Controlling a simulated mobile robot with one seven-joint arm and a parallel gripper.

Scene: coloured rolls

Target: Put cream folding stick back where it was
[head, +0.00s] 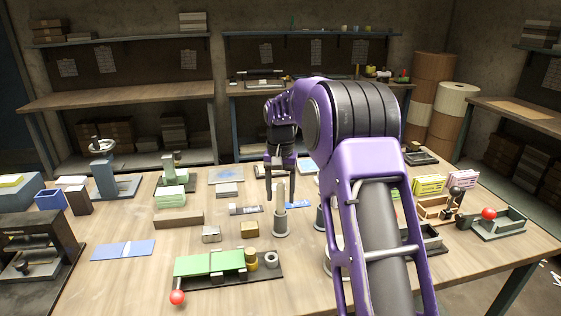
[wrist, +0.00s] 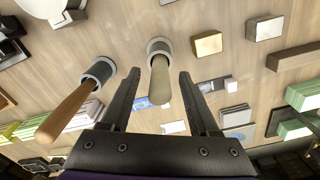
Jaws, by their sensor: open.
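The cream folding stick (wrist: 160,82) stands in a round grey holder (wrist: 158,48) in the wrist view, its free end towards the camera. In the head view the stick (head: 279,191) rises upright from the same holder (head: 280,223). My gripper (head: 280,188) points down over it with the jaws open. In the wrist view the fingers of my gripper (wrist: 160,78) lie on either side of the stick, with a gap visible on both sides. I cannot tell how far down the fingers reach along it.
A brown wooden stick (wrist: 66,112) stands in another grey holder (wrist: 101,70) close to the left finger. A brass block (wrist: 207,43) and a silver block (wrist: 264,28) lie near. A green-topped device (head: 210,263) sits at the front. My arm hides the table's right middle.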

